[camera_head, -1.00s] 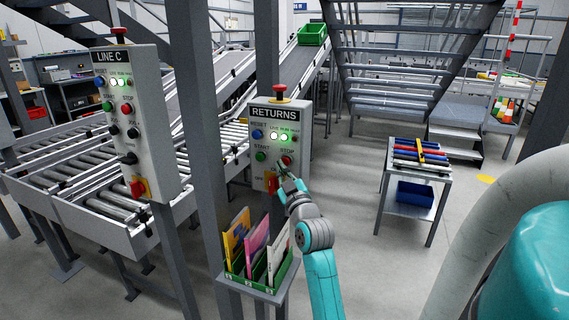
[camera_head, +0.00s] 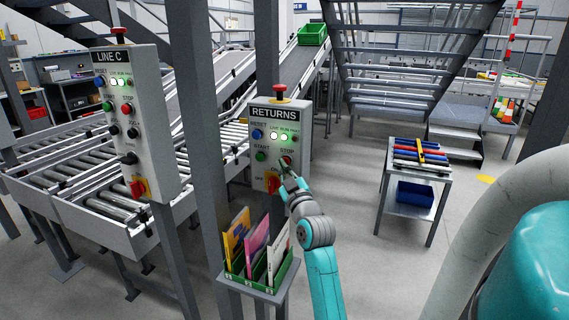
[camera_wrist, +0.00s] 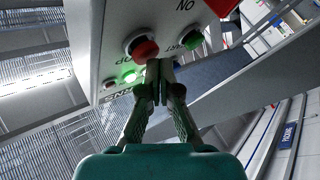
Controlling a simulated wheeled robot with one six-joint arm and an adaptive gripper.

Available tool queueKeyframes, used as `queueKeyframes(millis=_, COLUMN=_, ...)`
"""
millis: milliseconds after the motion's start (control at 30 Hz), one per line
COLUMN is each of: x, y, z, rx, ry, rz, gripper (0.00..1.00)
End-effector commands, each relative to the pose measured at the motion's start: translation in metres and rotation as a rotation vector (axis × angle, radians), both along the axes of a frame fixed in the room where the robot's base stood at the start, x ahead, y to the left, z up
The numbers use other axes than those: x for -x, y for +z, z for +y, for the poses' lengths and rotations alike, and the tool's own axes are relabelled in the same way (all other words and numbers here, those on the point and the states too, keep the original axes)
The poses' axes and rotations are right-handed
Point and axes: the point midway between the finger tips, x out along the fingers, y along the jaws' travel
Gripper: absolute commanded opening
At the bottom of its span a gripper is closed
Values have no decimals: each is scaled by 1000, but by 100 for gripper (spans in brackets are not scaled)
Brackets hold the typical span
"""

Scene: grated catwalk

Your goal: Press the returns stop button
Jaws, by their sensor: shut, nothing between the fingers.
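The returns panel (camera_head: 290,115) is a light grey box on a post in the head view, labelled RETURNS. Its red stop button (camera_head: 285,162) sits right of the green start button (camera_head: 261,156). My gripper (camera_head: 286,168) is shut and empty, its tips at the stop button and partly covering it. In the wrist view the red stop button (camera_wrist: 143,48) lies just beyond and slightly left of my closed fingertips (camera_wrist: 159,68). The green button (camera_wrist: 191,38) is to their upper right. I cannot tell whether the tips touch the red button.
A red-orange switch (camera_head: 273,183) is low on the panel, and a red mushroom button (camera_head: 280,91) tops it. A green rack of folders (camera_head: 262,278) stands below. The Line C panel (camera_head: 130,120) and a grey post (camera_head: 197,140) are left.

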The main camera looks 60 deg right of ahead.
Motion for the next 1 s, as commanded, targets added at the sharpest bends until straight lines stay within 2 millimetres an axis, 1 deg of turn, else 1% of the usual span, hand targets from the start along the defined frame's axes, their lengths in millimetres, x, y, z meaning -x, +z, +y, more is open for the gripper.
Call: queueKeyframes(millis=1000, x=-1, y=0, z=-11, rx=0, ry=0, rz=-2, gripper=0)
